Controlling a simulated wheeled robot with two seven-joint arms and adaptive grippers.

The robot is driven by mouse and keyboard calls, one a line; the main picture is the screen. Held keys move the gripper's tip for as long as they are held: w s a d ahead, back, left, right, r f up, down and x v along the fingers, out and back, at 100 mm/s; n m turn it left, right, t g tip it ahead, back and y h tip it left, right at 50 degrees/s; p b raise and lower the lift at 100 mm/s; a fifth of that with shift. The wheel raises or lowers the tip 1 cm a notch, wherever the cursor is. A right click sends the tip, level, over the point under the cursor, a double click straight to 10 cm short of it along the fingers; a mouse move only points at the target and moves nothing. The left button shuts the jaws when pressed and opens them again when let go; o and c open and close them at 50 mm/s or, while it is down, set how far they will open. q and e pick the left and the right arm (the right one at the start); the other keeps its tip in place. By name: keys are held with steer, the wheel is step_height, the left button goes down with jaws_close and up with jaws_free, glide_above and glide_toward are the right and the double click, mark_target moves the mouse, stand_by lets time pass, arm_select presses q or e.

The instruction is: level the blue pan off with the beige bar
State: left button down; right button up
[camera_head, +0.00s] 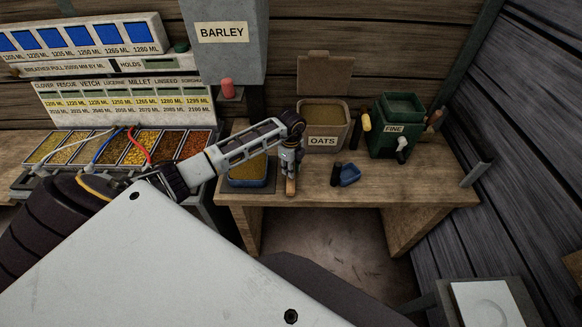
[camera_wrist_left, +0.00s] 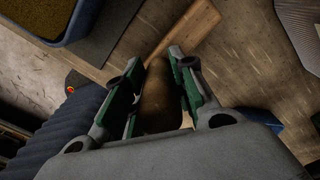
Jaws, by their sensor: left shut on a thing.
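The blue pan (camera_head: 236,183) stands on a dark plate on the bench, filled with yellow-brown grain. A corner of it shows at top left of the left wrist view (camera_wrist_left: 75,28). My left gripper (camera_head: 290,168) is just right of the pan, in front of the oats box. In the left wrist view its green-padded fingers (camera_wrist_left: 160,85) are shut around the brown, rounded part of the beige bar (camera_wrist_left: 188,32). The bar's flat pale end sticks out past the fingers, apart from the pan. In the head view its end (camera_head: 291,187) shows below the gripper. My right gripper is not in view.
The open oats box (camera_head: 323,141) and a green "FINE" box (camera_head: 393,140) stand behind on the bench. A blue scoop (camera_head: 349,175) lies right of my gripper. The barley hopper (camera_head: 222,50) hangs above. The bench's right front is clear.

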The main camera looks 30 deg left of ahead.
arm_select(q)
steer(key=shift+f, duration=0.25)
steer(key=c, duration=1.2)
jaws_free()
steer(key=shift+o, duration=0.2)
steer(key=shift+f+b, duration=0.1)
steer(key=shift+b, duration=0.2)
steer(key=shift+r+p, duration=2.15)
steer(key=shift+r, duration=4.85)
